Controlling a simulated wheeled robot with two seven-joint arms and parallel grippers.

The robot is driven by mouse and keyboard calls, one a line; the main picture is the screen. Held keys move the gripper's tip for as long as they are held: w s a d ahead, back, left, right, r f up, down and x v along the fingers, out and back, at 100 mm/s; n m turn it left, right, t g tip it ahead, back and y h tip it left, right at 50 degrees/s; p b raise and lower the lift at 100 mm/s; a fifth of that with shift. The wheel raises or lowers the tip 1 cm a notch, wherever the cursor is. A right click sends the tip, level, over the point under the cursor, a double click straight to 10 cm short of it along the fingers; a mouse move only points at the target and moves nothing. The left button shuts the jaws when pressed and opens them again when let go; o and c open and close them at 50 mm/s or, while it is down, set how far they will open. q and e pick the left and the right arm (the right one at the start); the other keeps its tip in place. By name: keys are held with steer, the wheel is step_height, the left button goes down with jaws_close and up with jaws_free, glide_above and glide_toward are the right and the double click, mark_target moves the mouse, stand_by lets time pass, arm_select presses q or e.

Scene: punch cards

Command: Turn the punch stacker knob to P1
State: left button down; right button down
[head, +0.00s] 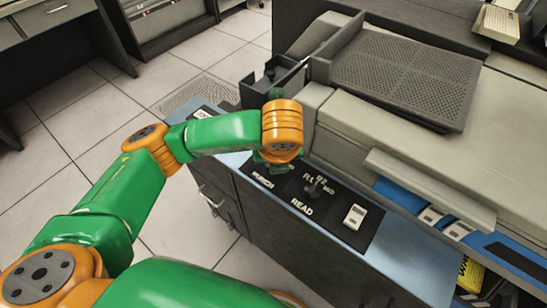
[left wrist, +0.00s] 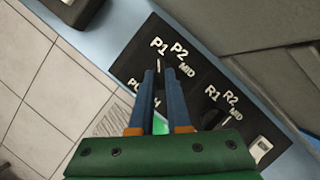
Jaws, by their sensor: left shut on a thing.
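The punch stacker knob (left wrist: 158,66) sits on the black panel under the P1, P2 and MID labels, above the word PUNCH. In the left wrist view my left gripper (left wrist: 159,76) is shut on it, with its two blue fingers on either side. Only a narrow part of the knob with a pale mark shows between the fingertips. The mark points up toward the P1 and P2 labels; I cannot tell exactly which. In the head view my left wrist covers this knob and the fingers. My right gripper is not in view.
The read knob (head: 313,188), with R1, R2 and MID labels, stands on the same panel beside it. A pale rocker switch (head: 355,216) is farther right. The grey machine body (head: 400,150) rises behind the panel. Open tiled floor (head: 60,170) lies to the left.

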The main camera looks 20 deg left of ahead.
mark_target(275, 182)
arm_select(q)
steer(key=c, duration=0.9)
jaws_free()
steer(key=p+v, duration=0.2)
steer(key=v, duration=0.5)
